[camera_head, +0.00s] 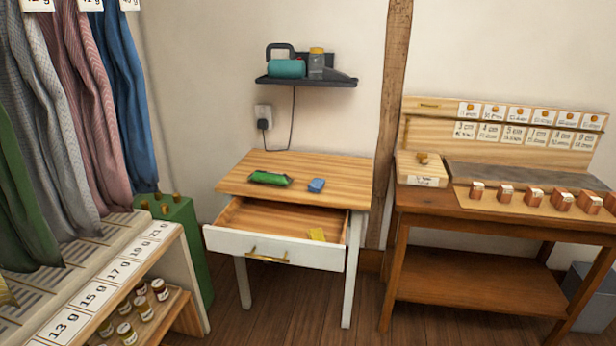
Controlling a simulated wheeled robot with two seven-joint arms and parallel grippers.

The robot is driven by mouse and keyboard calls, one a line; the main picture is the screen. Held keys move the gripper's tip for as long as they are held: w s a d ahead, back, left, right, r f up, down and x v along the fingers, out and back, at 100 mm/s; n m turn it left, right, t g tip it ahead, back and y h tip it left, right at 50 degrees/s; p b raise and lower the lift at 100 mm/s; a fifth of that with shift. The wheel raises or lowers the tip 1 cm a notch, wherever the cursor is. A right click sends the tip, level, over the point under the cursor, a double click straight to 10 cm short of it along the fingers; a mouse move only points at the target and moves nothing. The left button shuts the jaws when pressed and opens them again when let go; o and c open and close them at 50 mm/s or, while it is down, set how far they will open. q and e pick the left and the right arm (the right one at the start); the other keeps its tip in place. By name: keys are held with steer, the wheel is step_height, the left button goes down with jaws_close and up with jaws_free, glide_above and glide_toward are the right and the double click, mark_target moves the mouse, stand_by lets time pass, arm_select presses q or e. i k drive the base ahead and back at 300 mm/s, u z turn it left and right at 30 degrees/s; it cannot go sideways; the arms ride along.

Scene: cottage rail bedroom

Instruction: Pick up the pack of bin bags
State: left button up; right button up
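A green pack (269,178), which looks like the pack of bin bags, lies flat on the left part of the small wooden table top (310,165). Its print is too small to read. The table's white-fronted drawer (225,242) is pulled open below. Neither of my grippers is in view.
A dark wall shelf (306,81) above the table holds a teal roll (286,68) and a jar (316,63). A rack with hanging cloths and jars (160,290) stands at left. A wooden workbench (500,235) stands at right. Floor before the drawer is clear.

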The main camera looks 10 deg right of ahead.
mark_target(264, 177)
steer(key=z, duration=0.45)
steer(key=i, duration=1.25)
steer(key=u, duration=0.85)
